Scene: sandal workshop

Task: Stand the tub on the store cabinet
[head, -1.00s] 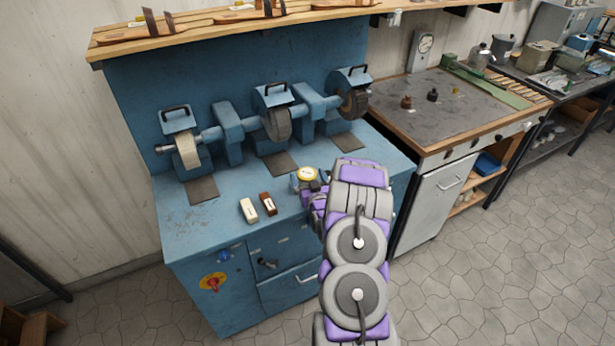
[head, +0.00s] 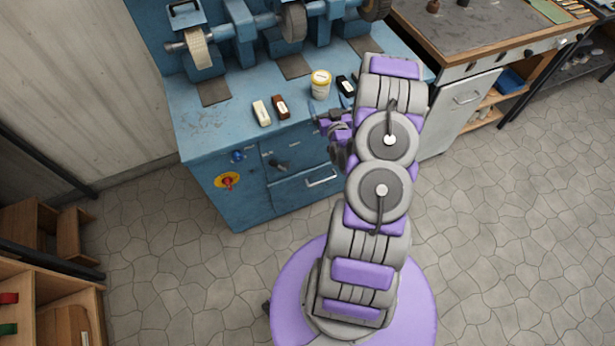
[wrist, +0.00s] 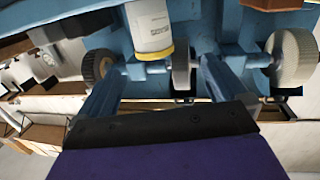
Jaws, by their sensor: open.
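The tub (head: 320,86) is white with a yellow lid and label. It stands upright on the blue grinding-machine top, near its front edge. It also shows in the wrist view (wrist: 150,30), at the top centre. My gripper (head: 334,130) is open and empty in the head view, at the bench's front edge, just in front of the tub and apart from it. I cannot tell which piece of furniture is the store cabinet.
Two brushes or blocks, cream (head: 262,113) and brown (head: 281,107), lie left of the tub; a black one (head: 345,86) lies right. Grinding wheels (head: 294,22) stand behind. A wooden shelf unit (head: 50,300) is at lower left. The stone floor (head: 190,270) between is clear.

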